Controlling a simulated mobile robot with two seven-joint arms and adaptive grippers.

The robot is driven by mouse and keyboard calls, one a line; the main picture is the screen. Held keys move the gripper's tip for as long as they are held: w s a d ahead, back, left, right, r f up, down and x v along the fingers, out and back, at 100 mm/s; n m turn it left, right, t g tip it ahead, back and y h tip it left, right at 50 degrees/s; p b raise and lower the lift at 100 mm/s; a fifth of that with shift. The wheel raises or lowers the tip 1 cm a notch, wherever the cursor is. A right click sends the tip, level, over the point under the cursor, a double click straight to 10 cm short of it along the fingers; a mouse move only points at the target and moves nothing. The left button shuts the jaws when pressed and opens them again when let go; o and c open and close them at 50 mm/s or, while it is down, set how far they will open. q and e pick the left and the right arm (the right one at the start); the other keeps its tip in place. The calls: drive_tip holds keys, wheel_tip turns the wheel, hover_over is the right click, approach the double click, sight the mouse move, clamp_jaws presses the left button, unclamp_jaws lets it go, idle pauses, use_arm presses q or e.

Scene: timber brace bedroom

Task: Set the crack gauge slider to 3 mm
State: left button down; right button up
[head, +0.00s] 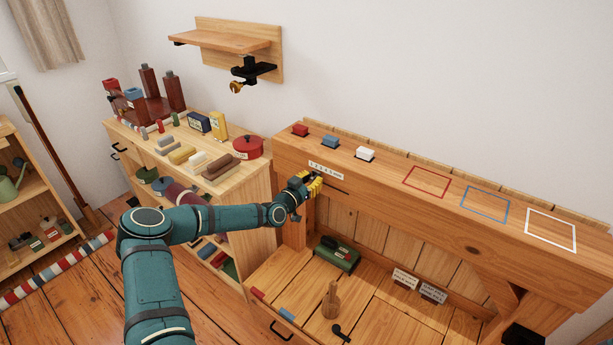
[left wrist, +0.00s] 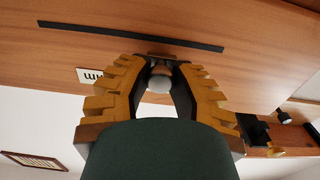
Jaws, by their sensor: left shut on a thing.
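The crack gauge is on the front face of the thick timber beam. Its white scale label (head: 325,169) has small numbers and mm, and a dark slot (head: 336,187) runs below it. In the left wrist view the slot (left wrist: 130,35) and part of the label (left wrist: 90,76) show upside down. My left gripper (head: 315,185), with yellow ridged fingers, is at the gauge, shut on the slider knob (left wrist: 160,79), a small pale rounded knob between the fingers. The fingers hide the slider in the head view, so its exact reading cannot be told. My right gripper is not in view.
A green box (head: 337,253) and a wooden figure (head: 331,300) are on the bench below. A crowded cabinet stands left of my gripper. The wall bracket (head: 240,45) is above.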

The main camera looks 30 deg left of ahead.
use_arm(q)
drive_tip(key=shift+d+r, duration=0.2)
drive_tip(key=shift+d, duration=0.55)
drive_tip(key=shift+s+d+f, duration=0.1)
drive_tip(key=shift+d+f, duration=0.05)
drive_tip(key=shift+d, duration=0.1)
drive_tip(key=c, duration=0.8)
unclamp_jaws()
drive_tip(key=shift+o, duration=0.2)
drive_tip(key=s+a, duration=0.1)
drive_tip(key=s, duration=1.1)
